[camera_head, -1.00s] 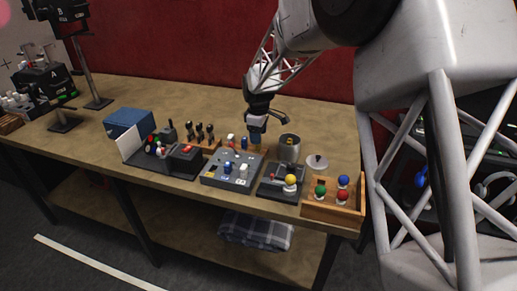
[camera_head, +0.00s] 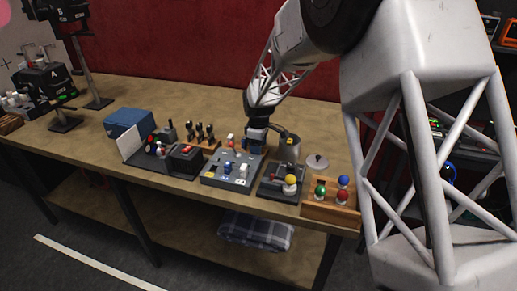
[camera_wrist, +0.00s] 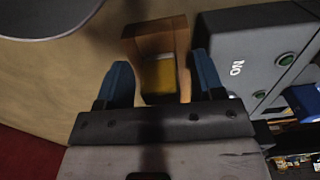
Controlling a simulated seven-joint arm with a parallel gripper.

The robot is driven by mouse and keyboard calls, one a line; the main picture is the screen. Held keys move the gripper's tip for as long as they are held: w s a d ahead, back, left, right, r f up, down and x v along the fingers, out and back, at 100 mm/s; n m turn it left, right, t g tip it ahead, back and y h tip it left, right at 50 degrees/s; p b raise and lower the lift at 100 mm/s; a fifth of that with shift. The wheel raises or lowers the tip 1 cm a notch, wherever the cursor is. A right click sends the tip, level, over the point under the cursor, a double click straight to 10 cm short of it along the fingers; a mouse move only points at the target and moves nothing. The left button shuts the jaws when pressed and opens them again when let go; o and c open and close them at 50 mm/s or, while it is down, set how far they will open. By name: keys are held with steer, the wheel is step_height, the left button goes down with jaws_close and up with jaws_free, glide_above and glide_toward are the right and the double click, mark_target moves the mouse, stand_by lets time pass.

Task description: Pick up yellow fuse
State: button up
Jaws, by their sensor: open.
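The yellow fuse (camera_wrist: 159,76) sits in a small open brown box (camera_wrist: 154,34) in the wrist view. My gripper (camera_wrist: 163,74) is open, with one blue finger on each side of the box and fuse. I see a gap at the left finger; at the right finger the box wall is close, and I cannot tell whether they touch. In the head view my gripper (camera_head: 254,145) is low over the table, behind the grey switch panel, and the fuse cannot be made out there.
The grey switch panel (camera_head: 217,180), marked ON in the wrist view (camera_wrist: 245,50), is close beside my gripper. A wooden box with coloured knobs (camera_head: 318,212) is at the front right. Free table lies at the left.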

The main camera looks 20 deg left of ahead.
steer(key=shift+c, duration=0.4)
steer(key=c, duration=0.9)
steer(key=shift+r, duration=0.15)
step_height(320, 180, up, 10)
steer(key=shift+f, duration=0.1)
steer(key=shift+s+a, duration=0.1)
stand_by(0.6)
